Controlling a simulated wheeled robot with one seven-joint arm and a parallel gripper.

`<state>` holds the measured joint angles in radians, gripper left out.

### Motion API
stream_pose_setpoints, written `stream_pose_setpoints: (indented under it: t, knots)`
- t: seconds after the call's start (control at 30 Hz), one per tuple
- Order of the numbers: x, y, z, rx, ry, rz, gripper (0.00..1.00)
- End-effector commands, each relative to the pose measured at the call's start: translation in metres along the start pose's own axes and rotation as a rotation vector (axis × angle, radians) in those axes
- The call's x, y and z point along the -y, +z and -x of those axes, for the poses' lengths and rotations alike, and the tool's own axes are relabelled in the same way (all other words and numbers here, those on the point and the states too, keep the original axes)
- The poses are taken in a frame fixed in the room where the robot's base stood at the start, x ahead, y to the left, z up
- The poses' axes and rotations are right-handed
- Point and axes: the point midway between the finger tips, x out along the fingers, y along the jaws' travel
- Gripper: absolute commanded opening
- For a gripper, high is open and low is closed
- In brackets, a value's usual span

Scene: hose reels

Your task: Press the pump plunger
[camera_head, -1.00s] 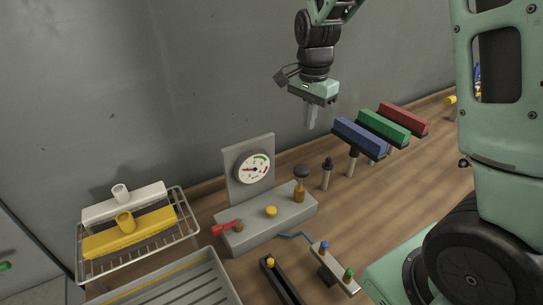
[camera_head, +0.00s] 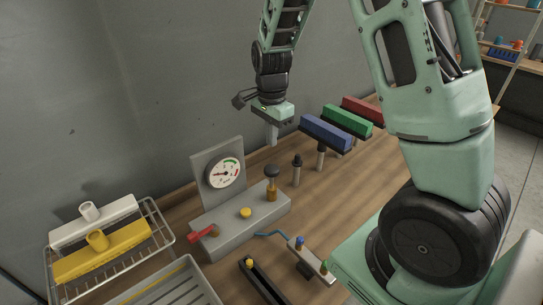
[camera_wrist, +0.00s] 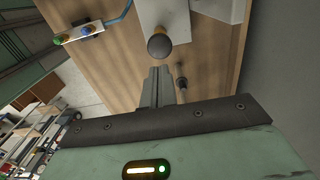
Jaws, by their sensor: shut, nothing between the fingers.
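The pump is a grey box (camera_head: 238,222) with an upright gauge (camera_head: 223,173) at its back. Its plunger (camera_head: 271,184) has a dark round knob on a brass-coloured stem, standing up at the box's right end. My gripper (camera_head: 272,142) points down with its fingers shut and empty, and shows above the knob with a gap between them in the head view. In the wrist view, the knob (camera_wrist: 159,47) lies just beyond the shut fingertips (camera_wrist: 158,72), apart from them.
The box also carries a yellow button (camera_head: 246,212) and a red lever (camera_head: 202,233). A dark-capped post (camera_head: 296,168) and blue, green and red blocks on stands (camera_head: 326,132) are to the right. A wire rack (camera_head: 160,232) and grey tray (camera_head: 172,286) are at the left.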

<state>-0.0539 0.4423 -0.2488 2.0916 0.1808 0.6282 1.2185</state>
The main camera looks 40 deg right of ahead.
Motion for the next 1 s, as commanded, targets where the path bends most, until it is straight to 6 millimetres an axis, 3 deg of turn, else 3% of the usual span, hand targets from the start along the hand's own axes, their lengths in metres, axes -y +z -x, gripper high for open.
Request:
stream_pose_setpoints:
  t: [0.2, 0.4, 0.6, 1.0]
  knots:
    - [-0.001, 0.000, -0.042, 0.001, 0.005, -0.001, 0.00]
    - [-0.001, -0.001, -0.067, 0.000, 0.002, -0.001, 0.00]
    - [0.000, 0.000, -0.078, 0.000, -0.001, 0.000, 0.00]
    - [0.000, 0.000, -0.081, 0.000, -0.001, 0.001, 0.00]
